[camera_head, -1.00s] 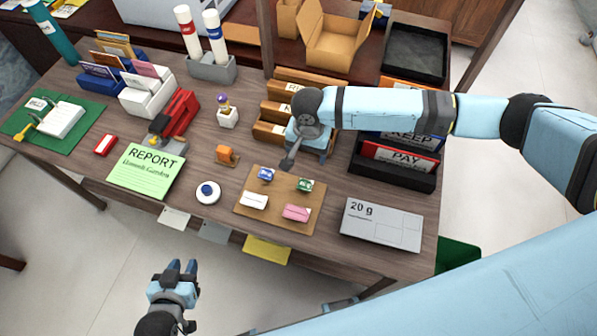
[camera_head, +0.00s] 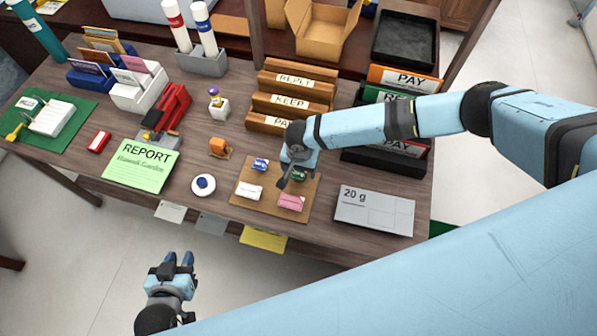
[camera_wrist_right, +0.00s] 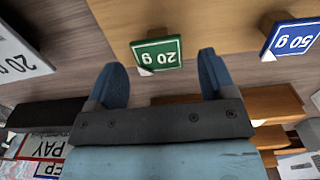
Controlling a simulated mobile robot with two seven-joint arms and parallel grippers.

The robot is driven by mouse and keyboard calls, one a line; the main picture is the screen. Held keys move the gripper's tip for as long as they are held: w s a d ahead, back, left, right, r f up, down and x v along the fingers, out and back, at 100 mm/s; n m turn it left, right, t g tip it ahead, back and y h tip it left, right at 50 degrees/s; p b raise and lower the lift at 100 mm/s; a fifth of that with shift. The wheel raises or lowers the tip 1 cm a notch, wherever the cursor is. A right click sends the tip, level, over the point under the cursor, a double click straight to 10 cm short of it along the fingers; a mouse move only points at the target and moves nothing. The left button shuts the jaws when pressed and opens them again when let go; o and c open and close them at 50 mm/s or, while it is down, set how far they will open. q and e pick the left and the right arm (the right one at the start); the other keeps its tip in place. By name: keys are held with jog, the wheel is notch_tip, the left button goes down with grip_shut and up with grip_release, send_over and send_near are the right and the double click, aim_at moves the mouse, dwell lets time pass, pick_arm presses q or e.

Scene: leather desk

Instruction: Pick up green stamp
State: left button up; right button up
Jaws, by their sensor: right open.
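The green stamp (camera_head: 299,174) sits on the brown board (camera_head: 240,203), partly hidden by my right gripper in the head view. In the right wrist view the green stamp (camera_wrist_right: 157,54), marked 20 g, lies just beyond and between the fingertips. My right gripper (camera_head: 286,182) is open and empty, with its fingers (camera_wrist_right: 162,72) apart on either side of the stamp. A blue stamp (camera_head: 260,164) marked 50 g (camera_wrist_right: 293,38) is beside it on the board. My left gripper (camera_head: 177,260) is away from the desk, in front of its edge, with its fingers apart and nothing between them.
A white block (camera_head: 249,192) and a pink block (camera_head: 291,202) lie on the same board. A grey 20 g box (camera_head: 374,211) lies to the right. Wooden letter trays (camera_head: 292,102) stand behind. An orange item (camera_head: 219,147) and a round white item (camera_head: 203,185) are to the left.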

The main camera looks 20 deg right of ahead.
jog(key=shift+f, duration=0.35)
dwell(0.7)
jog(key=c, duration=1)
